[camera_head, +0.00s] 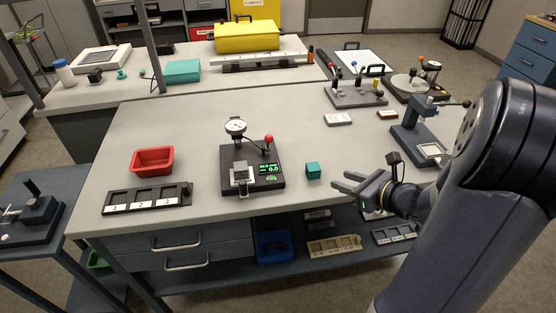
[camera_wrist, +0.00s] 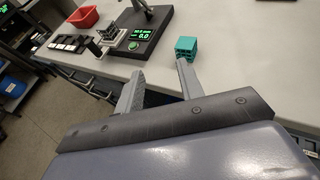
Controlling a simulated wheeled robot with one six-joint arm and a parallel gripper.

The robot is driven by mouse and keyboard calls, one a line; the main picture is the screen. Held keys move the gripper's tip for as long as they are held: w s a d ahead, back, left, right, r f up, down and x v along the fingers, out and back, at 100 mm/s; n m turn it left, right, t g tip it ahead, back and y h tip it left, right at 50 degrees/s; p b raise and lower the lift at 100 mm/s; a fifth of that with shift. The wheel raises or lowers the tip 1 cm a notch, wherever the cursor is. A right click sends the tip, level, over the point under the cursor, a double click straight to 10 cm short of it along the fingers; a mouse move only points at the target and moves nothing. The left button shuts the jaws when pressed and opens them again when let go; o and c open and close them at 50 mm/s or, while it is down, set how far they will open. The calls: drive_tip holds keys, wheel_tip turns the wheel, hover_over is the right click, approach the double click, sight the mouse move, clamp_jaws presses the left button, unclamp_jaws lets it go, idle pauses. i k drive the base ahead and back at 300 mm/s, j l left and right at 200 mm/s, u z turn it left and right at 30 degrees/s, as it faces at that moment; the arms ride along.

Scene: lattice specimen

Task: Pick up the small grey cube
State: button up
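A small light grey cube-like block (camera_head: 241,173) sits on the front of the black dial gauge stand (camera_head: 262,180) on the workbench. In the wrist view a grey lattice-like block (camera_wrist: 108,33) shows at the stand's left front. My gripper (camera_head: 339,182) is open and empty in the head view, near the bench's front edge and right of the stand. In the wrist view its two fingers (camera_wrist: 160,69) are apart, with nothing between them. A teal lattice cube (camera_head: 313,170) stands on the bench between the stand and my gripper; it also shows in the wrist view (camera_wrist: 187,47).
A red bin (camera_head: 153,160) and a black tray with labelled slots (camera_head: 146,198) lie left of the stand. The stand has a red-knobbed lever and a green display. Another bench device (camera_head: 414,134) stands at right. The bench is clear behind the stand.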

sight(241, 171)
drive_tip(key=j+z, duration=0.35)
drive_tip(key=j, duration=0.3)
drive_tip(key=j+z, duration=0.35)
drive_tip(key=j, duration=0.3)
drive_tip(key=k+j+z, duration=0.1)
drive_tip(key=j+z, duration=0.2)
drive_tip(key=j, duration=0.6)
drive_tip(key=k+j, duration=0.15)
drive_tip(key=i+j+z, duration=0.05)
drive_tip(key=j, duration=0.05)
